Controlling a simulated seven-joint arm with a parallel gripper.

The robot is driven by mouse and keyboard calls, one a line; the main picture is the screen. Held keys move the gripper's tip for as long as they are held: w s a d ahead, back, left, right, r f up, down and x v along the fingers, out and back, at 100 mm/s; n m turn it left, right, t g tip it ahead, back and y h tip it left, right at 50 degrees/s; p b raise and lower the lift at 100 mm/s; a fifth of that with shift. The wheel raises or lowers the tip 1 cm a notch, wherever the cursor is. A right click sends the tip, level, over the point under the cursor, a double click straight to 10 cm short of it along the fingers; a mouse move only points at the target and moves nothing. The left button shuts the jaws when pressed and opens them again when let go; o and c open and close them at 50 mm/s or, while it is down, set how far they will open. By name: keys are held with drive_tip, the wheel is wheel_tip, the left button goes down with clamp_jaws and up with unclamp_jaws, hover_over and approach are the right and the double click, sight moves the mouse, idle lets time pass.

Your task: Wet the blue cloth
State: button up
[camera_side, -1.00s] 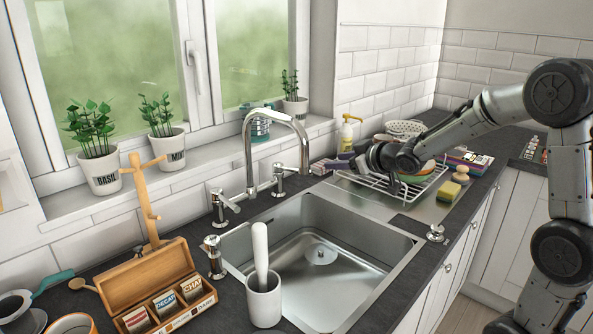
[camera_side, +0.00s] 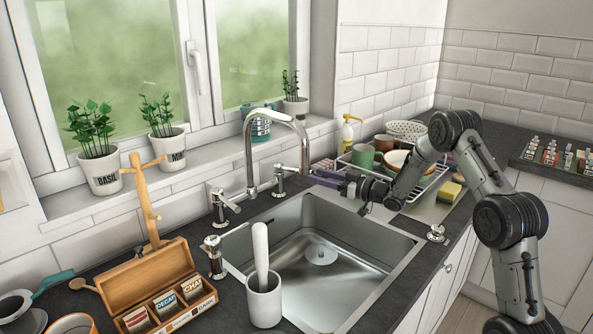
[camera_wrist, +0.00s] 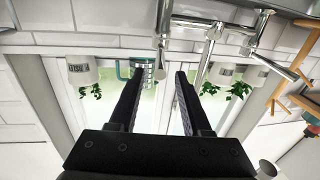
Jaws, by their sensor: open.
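I cannot make out a blue cloth in either view. The chrome tap (camera_side: 247,150) arches over the steel sink (camera_side: 345,277), and I see no water running from it. Its right lever (camera_side: 278,182) stands just left of my gripper (camera_side: 312,178). My gripper is open, points left, and sits above the sink's back right corner. In the wrist view my gripper (camera_wrist: 160,75) has its two fingers apart with nothing between them. That view is upside down, and the tap (camera_wrist: 208,60) shows beyond the right finger.
A dish rack (camera_side: 430,185) with bowls and a green mug (camera_side: 363,156) stands right of the sink, near a yellow sponge (camera_side: 449,191). A white mortar with pestle (camera_side: 263,300) and a wooden tea box (camera_side: 160,285) stand in front. Potted plants (camera_side: 103,170) line the sill.

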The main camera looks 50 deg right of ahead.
sight(296, 169)
drive_tip(key=w, duration=0.3)
drive_tip(key=w+a, duration=0.1)
drive_tip(key=w, duration=0.4)
drive_tip(key=shift+w+a, duration=0.3)
drive_tip(key=shift+c, duration=0.2)
clamp_jaws()
idle(0.8)
